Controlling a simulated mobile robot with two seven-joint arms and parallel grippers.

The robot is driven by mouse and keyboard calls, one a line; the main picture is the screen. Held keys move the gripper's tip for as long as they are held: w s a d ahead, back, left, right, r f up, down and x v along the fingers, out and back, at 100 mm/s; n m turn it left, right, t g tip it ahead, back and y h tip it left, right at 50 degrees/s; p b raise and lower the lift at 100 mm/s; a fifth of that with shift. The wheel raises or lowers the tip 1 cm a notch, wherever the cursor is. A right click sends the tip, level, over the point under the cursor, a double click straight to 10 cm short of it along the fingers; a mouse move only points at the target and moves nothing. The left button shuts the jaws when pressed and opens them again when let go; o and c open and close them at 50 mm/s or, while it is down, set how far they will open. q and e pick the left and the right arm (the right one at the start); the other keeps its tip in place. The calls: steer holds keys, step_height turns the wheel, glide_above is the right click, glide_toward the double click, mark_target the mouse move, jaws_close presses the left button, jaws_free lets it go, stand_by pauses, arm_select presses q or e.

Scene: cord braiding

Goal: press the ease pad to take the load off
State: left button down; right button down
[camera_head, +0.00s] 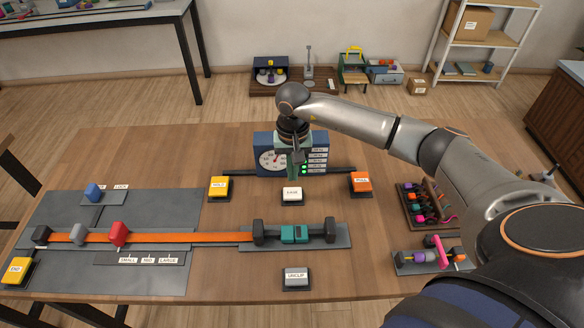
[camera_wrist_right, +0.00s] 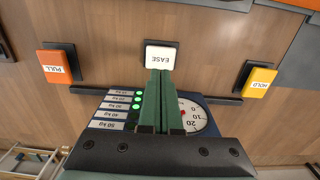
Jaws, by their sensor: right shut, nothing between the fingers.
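The white ease pad (camera_head: 292,193) sits on a small dark base near the middle of the table, in front of the blue gauge unit. It also shows in the right wrist view (camera_wrist_right: 160,57), with its label upside down. My right gripper (camera_head: 294,177) is shut and empty, pointing down over the table. In the right wrist view its green fingertips (camera_wrist_right: 160,73) overlap the pad's near edge; I cannot tell whether they touch it. The blue gauge unit (camera_head: 263,142) has a round dial and green lights lit beside its kg labels. My left gripper is not in view.
The yellow HOLD pad (camera_head: 219,186) and orange PULL pad (camera_head: 361,182) flank the ease pad. An orange strap (camera_head: 185,238) runs straight to a teal block (camera_head: 294,234). A grey UNCLIP pad (camera_head: 296,276) is in front. A rack of colored parts (camera_head: 427,203) stands right.

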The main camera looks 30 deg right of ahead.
mark_target(293, 193)
step_height(293, 193, down, 4)
steer(key=shift+r+b, duration=0.2)
steer(key=shift+b, duration=0.6)
steer(key=shift+r, duration=0.2)
steer(key=shift+f+b, duration=0.6)
steer(key=shift+f, duration=0.15)
steer(key=shift+f, duration=0.2)
steer(key=shift+f+b, duration=0.65)
steer(key=shift+b, duration=0.2)
steer(key=shift+r, duration=0.15)
step_height(293, 193, up, 7)
steer(key=p, duration=0.4)
